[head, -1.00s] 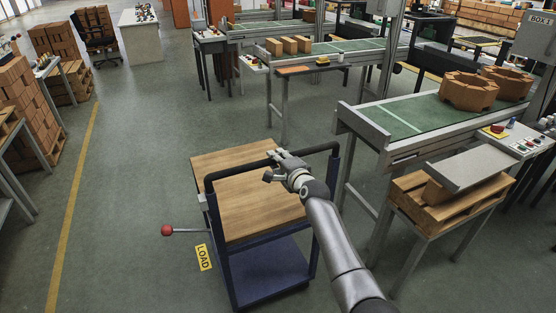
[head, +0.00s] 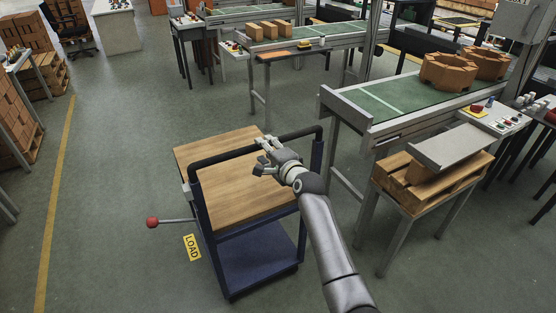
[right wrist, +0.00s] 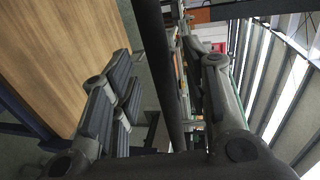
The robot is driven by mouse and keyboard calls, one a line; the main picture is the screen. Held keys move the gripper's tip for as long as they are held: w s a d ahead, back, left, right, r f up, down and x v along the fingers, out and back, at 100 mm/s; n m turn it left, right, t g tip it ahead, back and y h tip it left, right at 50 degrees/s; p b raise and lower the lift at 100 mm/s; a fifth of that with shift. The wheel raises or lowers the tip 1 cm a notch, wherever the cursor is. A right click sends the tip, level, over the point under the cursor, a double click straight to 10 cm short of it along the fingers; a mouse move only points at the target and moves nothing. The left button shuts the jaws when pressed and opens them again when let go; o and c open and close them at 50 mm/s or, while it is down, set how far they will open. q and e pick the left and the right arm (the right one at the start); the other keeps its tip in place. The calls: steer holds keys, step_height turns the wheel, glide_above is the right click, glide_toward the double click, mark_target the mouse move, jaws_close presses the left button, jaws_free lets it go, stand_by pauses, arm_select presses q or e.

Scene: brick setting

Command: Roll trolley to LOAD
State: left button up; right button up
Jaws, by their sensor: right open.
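The trolley (head: 225,203) has a wooden top, a dark blue frame with a lower shelf, and a black handle bar (head: 222,153). Its top is empty. A yellow LOAD sign (head: 192,247) shows just left of the trolley, seemingly on the floor. A lever with a red ball (head: 152,222) sticks out at the trolley's left side. My right gripper (head: 268,160) is at the handle bar. In the right wrist view, the fingers of my right gripper (right wrist: 165,95) stand apart on either side of the dark bar (right wrist: 160,70). My left gripper is not in view.
A green conveyor (head: 385,103) with brown brick shapes (head: 448,72) stands right of the trolley. A small stand with a wooden pallet (head: 430,187) is in front of it. Open floor lies left of the trolley, up to a yellow line (head: 58,200).

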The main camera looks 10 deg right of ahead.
steer(key=v, duration=0.7)
steer(key=shift+s+d+f, duration=0.1)
steer(key=shift+s, duration=0.05)
stand_by(0.3)
steer(key=s+d+f+n+g+h, duration=0.15)
steer(key=s+f, duration=0.45)
steer(key=f, duration=0.7)
steer(key=s+f+n+g, duration=0.3)
steer(key=s+f, duration=0.3)
steer(key=f, duration=0.6)
steer(key=s+d+f+n+g+h, duration=0.1)
steer(key=s+f+n+g, duration=0.15)
steer(key=s+f, duration=0.7)
steer(key=s+d+f+n+g, duration=0.2)
steer(key=s+f, duration=0.6)
steer(key=s, duration=0.5)
steer(key=s+d+f+n+g+h, duration=0.1)
steer(key=s+d+f+n, duration=0.3)
steer(key=s+f, duration=0.4)
steer(key=s+d+f+n+g+h, duration=0.1)
steer(key=s+d+f+n+g, duration=0.2)
steer(key=s+f, duration=0.5)
steer(key=s+n+g, duration=0.1)
steer(key=s, duration=0.9)
steer(key=shift+d+f, duration=0.35)
